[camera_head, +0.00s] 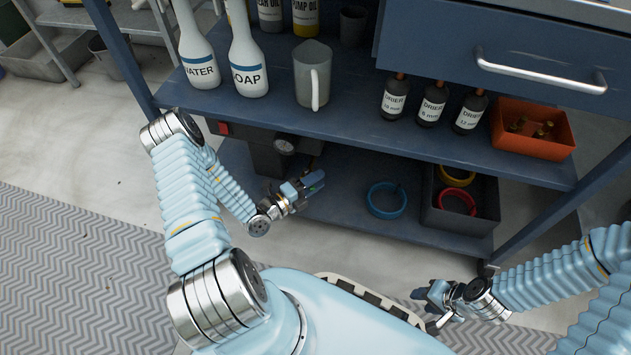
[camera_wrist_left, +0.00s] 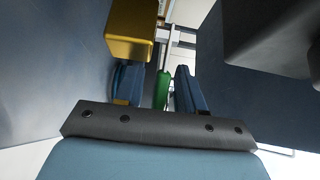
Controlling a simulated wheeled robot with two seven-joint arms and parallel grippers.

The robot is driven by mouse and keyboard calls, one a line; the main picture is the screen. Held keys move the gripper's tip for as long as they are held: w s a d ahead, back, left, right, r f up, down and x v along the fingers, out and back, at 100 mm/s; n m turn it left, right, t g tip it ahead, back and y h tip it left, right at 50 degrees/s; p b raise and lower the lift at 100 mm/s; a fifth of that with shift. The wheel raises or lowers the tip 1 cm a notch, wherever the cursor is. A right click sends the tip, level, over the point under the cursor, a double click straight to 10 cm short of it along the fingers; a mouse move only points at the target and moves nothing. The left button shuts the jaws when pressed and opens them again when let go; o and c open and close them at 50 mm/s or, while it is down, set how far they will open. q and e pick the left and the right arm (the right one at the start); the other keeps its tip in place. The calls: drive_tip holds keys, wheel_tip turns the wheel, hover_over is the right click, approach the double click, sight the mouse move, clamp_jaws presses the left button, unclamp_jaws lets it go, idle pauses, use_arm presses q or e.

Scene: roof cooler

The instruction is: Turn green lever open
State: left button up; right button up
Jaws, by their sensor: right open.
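The green lever (camera_wrist_left: 162,90) shows in the left wrist view, standing between the two blue fingers of my left gripper (camera_wrist_left: 157,88). A narrow gap shows on each side of the lever, so the fingers are open around it and do not appear to touch it. In the head view my left gripper (camera_head: 306,186) reaches in over the lower shelf, and only a small bit of green shows at its fingertips. My right gripper (camera_head: 428,297) is open and empty at the lower right, away from the shelves.
A yellow block (camera_wrist_left: 132,35) is close to the left finger in the wrist view. A blue ring (camera_head: 387,213) and a dark bin (camera_head: 440,215) are to the right.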

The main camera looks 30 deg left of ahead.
use_arm(q)
drive_tip(key=shift+w, duration=0.1)
clamp_jaws()
